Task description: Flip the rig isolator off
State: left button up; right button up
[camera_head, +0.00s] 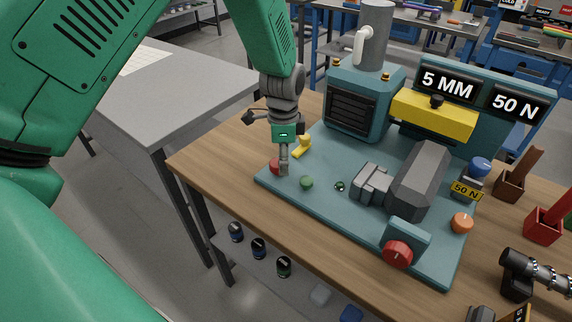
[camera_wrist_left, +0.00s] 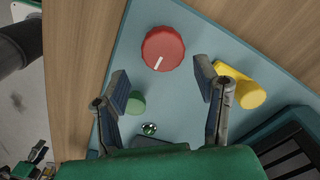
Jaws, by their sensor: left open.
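The teal rig (camera_head: 345,222) stands on a wooden table. A red round knob with a white line (camera_wrist_left: 163,48) sits near its left corner; my gripper partly covers this knob in the head view (camera_head: 274,166). A yellow lever-like handle (camera_head: 302,147) is beside it, also in the left wrist view (camera_wrist_left: 246,92). Another red knob (camera_head: 397,254) is on a box at the rig's front. Which one is the isolator is not labelled. My left gripper (camera_head: 281,172) points down over the corner. Its fingers (camera_wrist_left: 162,80) are apart with nothing between them. My right gripper is not in view.
A green button (camera_head: 306,182) and a small dark green light (camera_head: 340,186) are close to the gripper. A grey motor-like block (camera_head: 420,180), an orange knob (camera_head: 462,223) and a blue knob (camera_head: 480,167) stand further right. A grey table (camera_head: 190,85) is at left.

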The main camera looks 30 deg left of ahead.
aim_at(277, 163)
pick_arm(q)
jog(key=a+f, duration=0.3)
jog(key=shift+s+f, duration=0.2)
jog(key=shift+a+f, duration=0.15)
jog(key=shift+a, duration=0.15)
jog(key=shift+d, duration=0.1)
jog(key=d, duration=0.2)
jog(key=shift+d+r, duration=0.3)
jog(key=shift+d, duration=0.1)
jog(key=c, duration=0.7)
jog(key=shift+w+d, duration=0.1)
jog(key=shift+d, duration=0.05)
jog(key=c, duration=0.4)
jog(key=shift+s+a+f, duration=0.1)
jog(key=shift+a, duration=0.35)
jog(key=shift+s+a+f, duration=0.1)
jog(key=shift+a, duration=0.3)
jog(key=shift+c, duration=0.2)
jog(key=shift+d, duration=0.1)
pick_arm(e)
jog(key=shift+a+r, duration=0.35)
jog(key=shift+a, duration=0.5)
